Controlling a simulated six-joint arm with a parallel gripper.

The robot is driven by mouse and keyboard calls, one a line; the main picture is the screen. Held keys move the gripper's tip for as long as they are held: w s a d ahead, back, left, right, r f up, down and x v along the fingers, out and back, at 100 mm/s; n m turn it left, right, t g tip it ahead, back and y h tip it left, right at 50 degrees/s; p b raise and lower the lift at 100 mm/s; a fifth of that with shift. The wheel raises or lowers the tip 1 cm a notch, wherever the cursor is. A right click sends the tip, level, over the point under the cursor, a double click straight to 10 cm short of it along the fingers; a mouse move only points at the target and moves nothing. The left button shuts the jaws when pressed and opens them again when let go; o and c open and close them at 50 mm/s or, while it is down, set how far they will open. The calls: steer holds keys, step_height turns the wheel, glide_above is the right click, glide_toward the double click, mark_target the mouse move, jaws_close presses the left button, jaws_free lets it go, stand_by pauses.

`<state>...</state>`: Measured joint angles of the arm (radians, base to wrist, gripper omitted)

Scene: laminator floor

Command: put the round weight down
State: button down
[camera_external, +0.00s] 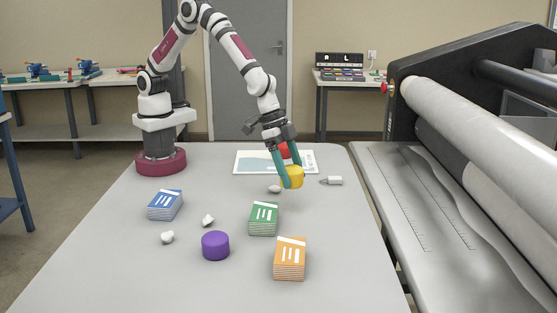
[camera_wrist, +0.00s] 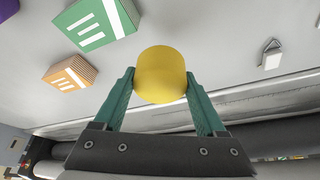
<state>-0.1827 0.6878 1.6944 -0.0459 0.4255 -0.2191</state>
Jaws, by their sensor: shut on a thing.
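A yellow round weight (camera_external: 295,177), a short cylinder, is between the teal fingers of my gripper (camera_external: 290,182) near the far right of the grey table. The fingers are shut on its sides. The yellow weight also shows between the fingertips in the wrist view (camera_wrist: 161,75). The gap between its underside and the table is hard to judge. A purple round weight (camera_external: 215,245) stands on the table nearer the camera. A red round weight (camera_external: 286,150) is at the back on a printed sheet (camera_external: 248,163), partly hidden behind my gripper.
Blue (camera_external: 165,204), green (camera_external: 264,218) and orange (camera_external: 290,258) card stacks stand on the table. Small pale lumps (camera_external: 208,220) lie between them. A small white tagged item (camera_external: 332,181) lies right of my gripper. The laminator (camera_external: 450,180) runs along the right side. The table's left front is clear.

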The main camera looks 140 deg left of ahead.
steer(key=s+d+r, duration=0.1)
steer(key=d+r, duration=0.2)
steer(key=d, duration=0.2)
steer(key=s+a+n+g+y, duration=0.25)
steer(key=s+a+n, duration=0.25)
steer(key=s+n, duration=0.55)
steer(key=n+g, duration=0.4)
steer(key=n, duration=0.5)
glide_above(268, 164)
steer(key=d, duration=0.2)
steer(key=f, duration=0.5)
steer(key=shift+w+f, duration=0.3)
steer(key=shift+w, duration=0.1)
steer(key=f, duration=0.4)
steer(key=shift+a, duration=0.3)
steer(key=shift+f+t, duration=0.2)
steer(key=shift+t, duration=0.05)
